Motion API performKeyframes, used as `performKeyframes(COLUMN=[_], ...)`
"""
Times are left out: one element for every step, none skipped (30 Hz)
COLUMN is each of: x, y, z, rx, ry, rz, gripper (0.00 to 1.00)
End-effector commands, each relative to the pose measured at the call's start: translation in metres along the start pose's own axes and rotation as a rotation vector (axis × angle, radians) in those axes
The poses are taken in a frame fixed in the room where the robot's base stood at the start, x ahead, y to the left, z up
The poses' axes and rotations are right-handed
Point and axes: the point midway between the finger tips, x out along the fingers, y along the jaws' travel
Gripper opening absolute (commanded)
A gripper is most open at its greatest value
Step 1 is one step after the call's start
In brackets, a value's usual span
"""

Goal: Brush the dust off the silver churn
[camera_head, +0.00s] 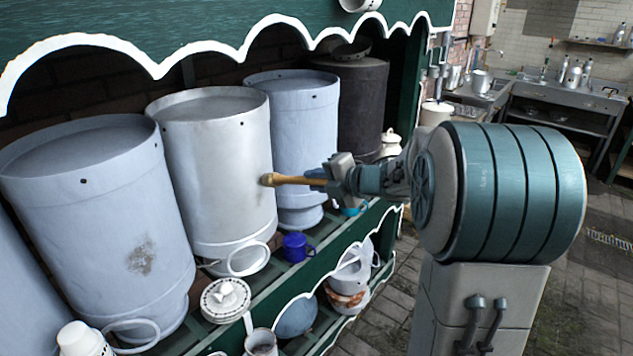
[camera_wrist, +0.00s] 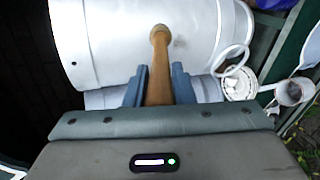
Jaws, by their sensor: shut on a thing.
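The silver churn (camera_head: 212,165) is the pale grey-white one, standing on the shelf between two bluish churns. It also fills the upper part of the wrist view (camera_wrist: 110,45). A faint dark smudge shows on it beside the brush tip in the wrist view. My gripper (camera_head: 328,178) is shut on the handle of a wooden brush (camera_head: 292,180), right of the churn. The brush points left, its rounded end at the churn's right side; I cannot tell whether it touches. In the wrist view the brush (camera_wrist: 159,65) stands between the fingers.
A left bluish churn (camera_head: 90,200) bears a brown patch. Another bluish churn (camera_head: 300,130) and a dark churn (camera_head: 362,105) stand farther right. A blue mug (camera_head: 297,247) and a patterned lidded dish (camera_head: 225,300) sit in front, near the shelf edge. Open floor lies right.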

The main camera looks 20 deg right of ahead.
Motion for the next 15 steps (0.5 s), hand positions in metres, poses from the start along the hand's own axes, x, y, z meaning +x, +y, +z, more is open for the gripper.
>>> performKeyframes(x=[0.000, 0.001, 0.001, 0.001, 0.001, 0.001, 0.001, 0.001, 0.001, 0.001, 0.001, 0.001, 0.002, 0.002, 0.002], y=[0.000, 0.000, 0.000, 0.000, 0.000, 0.001, 0.002, 0.002, 0.002, 0.002, 0.003, 0.004, 0.004, 0.004, 0.005], z=[-0.001, -0.003, -0.005, -0.007, -0.009, -0.012, -0.015, -0.018, -0.021, -0.024, -0.026, -0.030, -0.033, -0.035, -0.037], rx=[0.000, 0.000, 0.000, 0.000, 0.000, -0.001, -0.001, -0.001, 0.000, 0.000, -0.001, -0.001, -0.001, 0.000, 0.000], ry=[0.001, 0.001, 0.001, 0.001, 0.002, 0.002, 0.001, 0.001, 0.001, 0.001, 0.001, 0.001, 0.001, 0.002, 0.002], rz=[0.000, 0.000, 0.000, 0.001, 0.001, 0.002, 0.002, 0.002, 0.001, 0.001, 0.001, 0.001, 0.001, 0.001, 0.001], gripper=[0.00, 0.00, 0.00, 0.00, 0.00, 0.00, 0.00, 0.00, 0.00, 0.00, 0.00, 0.00, 0.00, 0.00, 0.00])
